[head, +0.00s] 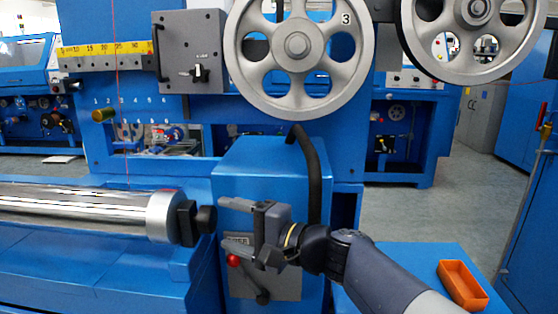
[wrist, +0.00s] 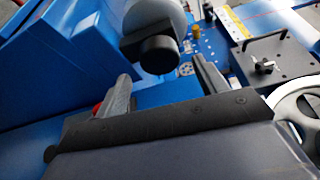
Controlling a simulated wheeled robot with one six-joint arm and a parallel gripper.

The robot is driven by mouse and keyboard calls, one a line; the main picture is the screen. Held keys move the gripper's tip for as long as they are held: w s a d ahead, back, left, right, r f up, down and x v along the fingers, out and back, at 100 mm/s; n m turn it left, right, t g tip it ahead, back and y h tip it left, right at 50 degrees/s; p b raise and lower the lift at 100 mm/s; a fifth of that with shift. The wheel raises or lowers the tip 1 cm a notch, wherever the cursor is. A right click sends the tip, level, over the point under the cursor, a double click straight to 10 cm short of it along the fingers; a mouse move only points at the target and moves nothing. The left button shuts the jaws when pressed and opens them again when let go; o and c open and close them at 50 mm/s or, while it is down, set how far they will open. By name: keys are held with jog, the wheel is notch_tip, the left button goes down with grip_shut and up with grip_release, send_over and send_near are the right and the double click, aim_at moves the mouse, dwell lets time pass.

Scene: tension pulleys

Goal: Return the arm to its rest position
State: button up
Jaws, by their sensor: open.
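My gripper (head: 236,228) is open and empty in the head view, its fingers pointing left in front of the blue machine housing (head: 270,162). My arm reaches in from the lower right. The fingers are close to the black knob (head: 207,219) at the end of the silver roller (head: 90,211); I cannot tell the exact gap. In the wrist view my gripper (wrist: 162,88) shows two spread fingers with nothing between them, and the black knob (wrist: 157,54) lies beyond them.
A red-knobbed lever panel (head: 280,283) is just below and behind my gripper. Large spoked pulleys (head: 298,46) hang above. An orange tray (head: 462,284) rests on a blue surface at the lower right. Open floor (head: 425,215) shows to the right.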

aim_at(214, 220)
jog(key=b+x, duration=0.1)
jog(key=x, duration=0.4)
jog(key=shift+a+f, duration=0.15)
jog(key=shift+a, duration=0.1)
jog(key=shift+d+r+p, duration=0.15)
jog(key=shift+r+p, duration=0.3)
jog(key=shift+p, duration=0.3)
jog(key=m+g+p, duration=0.1)
jog(key=m+p, duration=0.1)
jog(key=p, duration=0.4)
jog(key=shift+m+h, duration=0.4)
jog(key=m+g+p, duration=0.1)
jog(key=m+p, duration=0.2)
jog(key=p, duration=0.7)
jog(key=shift+h, duration=0.4)
jog(key=m+g+p, duration=0.2)
jog(key=m+p, duration=0.1)
jog(key=p, duration=1.1)
jog(key=shift+m+g+h, duration=0.3)
jog(key=shift+m+g, duration=0.1)
jog(key=shift+f+m+g+p, duration=0.3)
jog(key=shift+p, duration=0.65)
